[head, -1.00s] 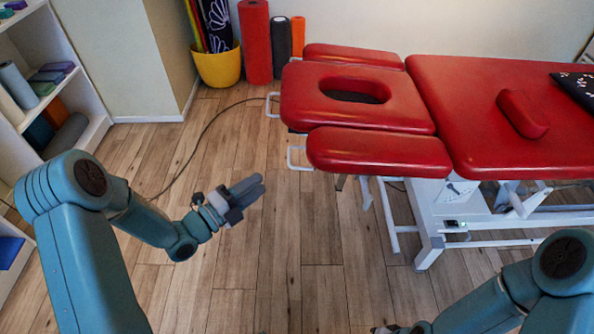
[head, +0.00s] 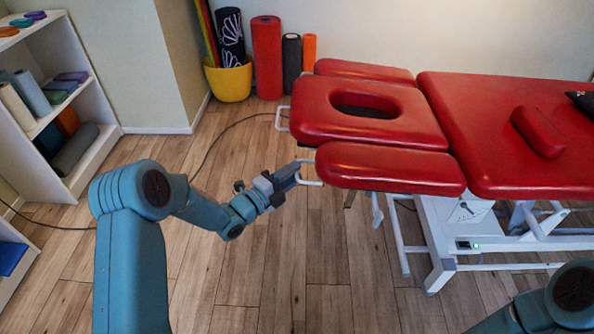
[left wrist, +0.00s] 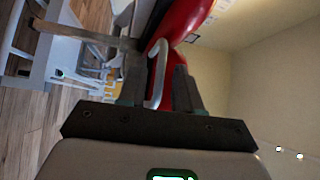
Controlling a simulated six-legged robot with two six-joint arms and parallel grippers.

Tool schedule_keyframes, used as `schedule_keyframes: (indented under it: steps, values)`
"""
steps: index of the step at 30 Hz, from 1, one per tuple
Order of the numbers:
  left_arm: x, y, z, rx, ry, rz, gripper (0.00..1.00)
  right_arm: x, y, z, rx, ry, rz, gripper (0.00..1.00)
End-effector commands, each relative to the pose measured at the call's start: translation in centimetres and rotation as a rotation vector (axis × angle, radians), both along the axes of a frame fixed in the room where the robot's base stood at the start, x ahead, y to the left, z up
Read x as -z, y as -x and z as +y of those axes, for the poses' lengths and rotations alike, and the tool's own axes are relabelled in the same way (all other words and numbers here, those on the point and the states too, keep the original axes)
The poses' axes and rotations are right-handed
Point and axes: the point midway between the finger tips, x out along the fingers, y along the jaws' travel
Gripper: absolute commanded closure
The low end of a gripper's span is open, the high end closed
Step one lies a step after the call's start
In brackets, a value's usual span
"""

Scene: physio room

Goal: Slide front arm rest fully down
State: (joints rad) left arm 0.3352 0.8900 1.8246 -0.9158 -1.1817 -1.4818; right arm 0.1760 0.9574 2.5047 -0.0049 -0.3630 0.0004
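The front arm rest (head: 390,168) is a red pad at the near side of the red treatment table's head end, level with the face-hole cushion (head: 330,112). A white looped handle (head: 317,183) juts from its left end. My left gripper (head: 297,170) is at this handle in the head view. In the left wrist view, the handle (left wrist: 157,75) lies between the two spread fingers (left wrist: 160,92), with a visible gap on at least one side. The red pad is just beyond it. My right gripper is outside the view; only part of that arm shows at lower right.
The far arm rest (head: 365,71) lies behind the face cushion. White table legs (head: 440,270) stand below. A yellow bucket (head: 229,80) and rolled mats (head: 267,58) stand by the wall, and a shelf (head: 105,150) is at left. The floor in front is clear.

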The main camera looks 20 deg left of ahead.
Motion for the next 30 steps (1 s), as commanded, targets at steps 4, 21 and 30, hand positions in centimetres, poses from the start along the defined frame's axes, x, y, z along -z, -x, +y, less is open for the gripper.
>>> schedule_keyframes:
  steps: [4,21,30]
  values:
    - [-0.1,-1.4,-0.8,0.001,0.000,0.000,0.67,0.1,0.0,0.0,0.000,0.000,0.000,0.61]
    - [-0.1,-1.8,-1.0,-0.001,0.000,0.000,1.00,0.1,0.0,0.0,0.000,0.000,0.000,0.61]
    - [1.2,-1.8,-0.9,-0.001,0.000,0.002,1.00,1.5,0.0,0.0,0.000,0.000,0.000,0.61]
